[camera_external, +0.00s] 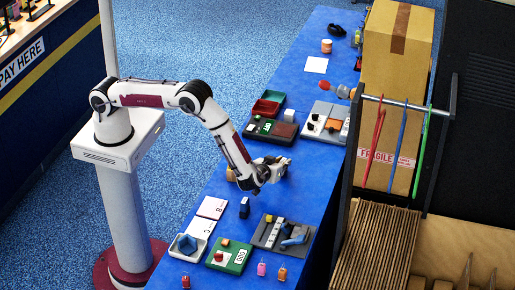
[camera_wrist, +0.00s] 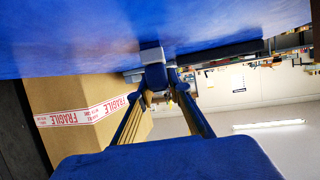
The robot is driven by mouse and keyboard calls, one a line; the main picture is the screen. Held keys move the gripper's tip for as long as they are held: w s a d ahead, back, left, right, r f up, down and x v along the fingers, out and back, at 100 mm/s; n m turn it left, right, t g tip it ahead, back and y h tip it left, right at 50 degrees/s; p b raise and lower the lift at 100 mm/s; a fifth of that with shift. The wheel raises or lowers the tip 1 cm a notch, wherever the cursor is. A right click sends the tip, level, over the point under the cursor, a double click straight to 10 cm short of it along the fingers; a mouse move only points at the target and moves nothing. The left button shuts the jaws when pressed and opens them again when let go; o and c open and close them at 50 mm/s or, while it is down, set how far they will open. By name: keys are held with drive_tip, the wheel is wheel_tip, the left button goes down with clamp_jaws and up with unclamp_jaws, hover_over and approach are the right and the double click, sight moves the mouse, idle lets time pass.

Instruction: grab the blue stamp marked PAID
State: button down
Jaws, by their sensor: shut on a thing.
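In the wrist view a small blue stamp (camera_wrist: 156,77) with a pale grey-white end is between my fingertips. My gripper (camera_wrist: 162,88) is shut on it, and its long fingers reach in from both sides. No PAID marking is readable on it, so I cannot confirm the word. In the external view my gripper (camera_external: 277,168) is above the middle of the blue table (camera_external: 304,88); the held stamp is too small to make out there.
A dark blue block with a white top (camera_external: 244,207) stands left of centre. A green box (camera_external: 229,256), a grey tray (camera_external: 268,240) and white cards (camera_external: 199,227) lie nearer the front. The FRAGILE carton (camera_external: 398,60) and a rack with hanging straps are right.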

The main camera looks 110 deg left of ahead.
sight(282, 161)
drive_tip(key=shift+r, duration=0.1)
drive_tip(key=shift+r, duration=4.9)
